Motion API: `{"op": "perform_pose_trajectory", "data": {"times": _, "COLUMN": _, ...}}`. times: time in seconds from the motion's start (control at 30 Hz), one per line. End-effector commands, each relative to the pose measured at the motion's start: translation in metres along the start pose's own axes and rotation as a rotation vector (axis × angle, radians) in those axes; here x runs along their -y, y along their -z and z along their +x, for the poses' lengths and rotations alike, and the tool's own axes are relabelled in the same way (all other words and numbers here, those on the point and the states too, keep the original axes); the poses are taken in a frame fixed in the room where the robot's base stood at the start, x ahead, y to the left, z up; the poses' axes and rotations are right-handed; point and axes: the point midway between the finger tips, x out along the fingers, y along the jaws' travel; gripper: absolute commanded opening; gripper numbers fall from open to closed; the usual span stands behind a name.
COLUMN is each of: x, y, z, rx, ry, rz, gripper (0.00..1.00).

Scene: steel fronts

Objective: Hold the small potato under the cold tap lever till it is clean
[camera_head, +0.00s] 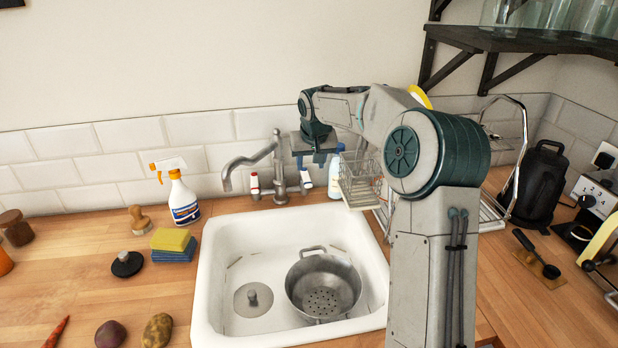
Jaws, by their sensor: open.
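A brown, mottled small potato (157,331) lies on the worktop left of the sink, at the bottom edge of the picture. The grey tap (262,158) stands behind the sink (209,285), its spout pointing left; I see no water running from it. Its cold tap lever (306,183), white with a blue mark, is on the right, and a red-marked lever (254,184) is on the left. My gripper (311,163) is open and empty, pointing down just above the cold lever; I cannot tell whether they touch.
A colander (323,286) and a plug (253,299) are in the sink. A spray bottle (182,198), sponges (172,245), a brush (140,220) and a dark round vegetable (110,334) stand left. A wire basket (358,183) is right of my gripper.

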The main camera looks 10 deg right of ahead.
Motion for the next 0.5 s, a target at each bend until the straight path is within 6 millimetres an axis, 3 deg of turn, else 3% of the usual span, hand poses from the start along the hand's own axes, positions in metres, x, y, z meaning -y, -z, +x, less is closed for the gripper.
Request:
{"op": "perform_pose_trajectory", "data": {"times": 0.23, "x": 0.001, "y": -0.001, "z": 0.052, "rx": 0.005, "ry": 0.002, "rz": -0.001, "gripper": 0.44}}
{"op": "perform_pose_trajectory", "data": {"times": 0.5, "x": 0.001, "y": 0.000, "z": 0.081, "rx": 0.001, "ry": 0.002, "rz": -0.001, "gripper": 0.44}}
